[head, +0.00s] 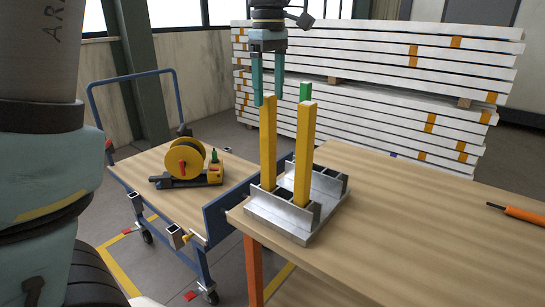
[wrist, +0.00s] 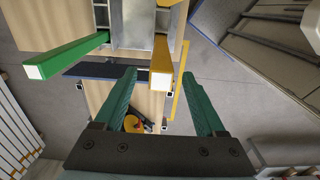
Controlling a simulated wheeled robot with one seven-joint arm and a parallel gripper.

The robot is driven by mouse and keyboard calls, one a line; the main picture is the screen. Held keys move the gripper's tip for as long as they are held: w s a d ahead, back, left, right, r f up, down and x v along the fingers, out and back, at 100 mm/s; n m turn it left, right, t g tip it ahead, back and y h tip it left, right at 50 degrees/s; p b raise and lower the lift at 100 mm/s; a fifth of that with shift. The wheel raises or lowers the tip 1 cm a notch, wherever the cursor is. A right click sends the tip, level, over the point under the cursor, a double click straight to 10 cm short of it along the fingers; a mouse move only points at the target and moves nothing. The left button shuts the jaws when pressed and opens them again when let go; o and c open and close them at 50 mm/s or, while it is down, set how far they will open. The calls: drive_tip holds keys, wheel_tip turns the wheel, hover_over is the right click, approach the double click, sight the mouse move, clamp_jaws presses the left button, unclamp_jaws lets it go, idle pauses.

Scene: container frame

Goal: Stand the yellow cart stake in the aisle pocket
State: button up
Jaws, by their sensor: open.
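Two yellow stakes stand upright in a grey metal rack (head: 282,226) at the table's left edge: a left one (head: 268,150) and a right one (head: 304,150). A green stake (head: 305,91) shows behind them. My gripper (head: 268,98) is open, pointing down, with its fingertips around the top of the left yellow stake in the head view. In the wrist view a yellow stake (wrist: 161,62) lies between the open fingers (wrist: 159,76), and the green stake (wrist: 68,56) is outside them. Small square pockets (head: 176,236) sit along the cart's near side; which is the aisle pocket, I cannot tell.
The blue-framed cart (head: 150,166) stands left of the wooden table (head: 400,215), with a yellow reel (head: 186,160) on its deck. Stacked white boards (head: 360,75) are behind. An orange-handled tool (head: 525,214) lies at the table's right. The table's middle is clear.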

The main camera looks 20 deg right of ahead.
sight(268, 116)
drive_tip(key=shift+a+f+p, duration=0.15)
drive_tip(key=shift+f+p, duration=0.5)
drive_tip(key=shift+f, duration=2.4)
drive_tip(key=shift+c, duration=0.3)
clamp_jaws()
